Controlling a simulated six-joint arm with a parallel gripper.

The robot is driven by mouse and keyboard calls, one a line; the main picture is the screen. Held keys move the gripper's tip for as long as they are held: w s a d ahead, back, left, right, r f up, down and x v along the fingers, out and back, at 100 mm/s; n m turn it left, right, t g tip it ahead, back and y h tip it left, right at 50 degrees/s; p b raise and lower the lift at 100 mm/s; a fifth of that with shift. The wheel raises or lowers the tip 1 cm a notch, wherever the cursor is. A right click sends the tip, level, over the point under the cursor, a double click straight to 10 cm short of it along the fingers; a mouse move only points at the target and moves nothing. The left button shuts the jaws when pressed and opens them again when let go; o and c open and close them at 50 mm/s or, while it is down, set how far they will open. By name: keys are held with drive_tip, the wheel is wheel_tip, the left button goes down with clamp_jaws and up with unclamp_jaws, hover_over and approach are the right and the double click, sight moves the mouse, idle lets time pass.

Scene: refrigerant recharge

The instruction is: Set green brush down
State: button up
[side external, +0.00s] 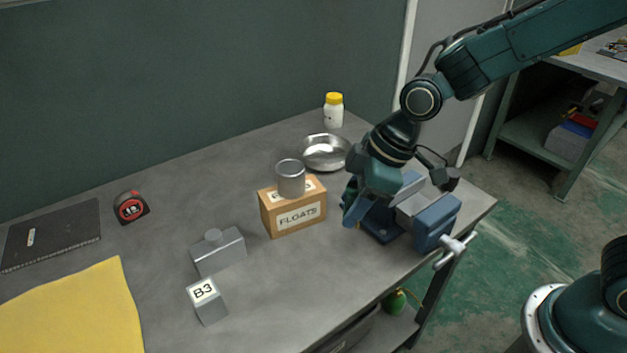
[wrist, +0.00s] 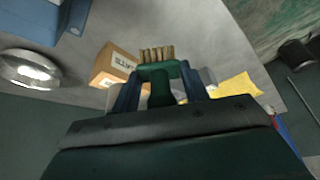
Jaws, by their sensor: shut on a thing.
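The green brush (wrist: 160,74) with tan bristles is between the fingers of my gripper (wrist: 158,88) in the wrist view. The gripper is shut on it, and the bristles point away from my wrist. In the side external view my gripper (side external: 352,208) hangs above the grey workbench (side external: 165,240), between the cardboard box marked FLOATS (side external: 297,216) and the blue vise (side external: 436,222). The brush is mostly hidden there by my gripper. I cannot tell whether it touches the bench.
A metal can (side external: 291,180) stands on the box. A metal bowl (side external: 325,152) and a yellow-capped bottle (side external: 334,110) are behind. A grey block (side external: 218,252), a B3 block (side external: 207,302), a tape measure (side external: 131,207) and a yellow cloth (side external: 75,310) lie left. The bench front is clear.

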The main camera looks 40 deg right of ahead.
wheel_tip(320, 180, down, 9)
drive_tip(key=shift+r, duration=0.2)
drive_tip(key=shift+f, duration=1.9)
drive_tip(key=shift+f, duration=0.15)
drive_tip(key=o, duration=1)
drive_tip(key=v, duration=1.2)
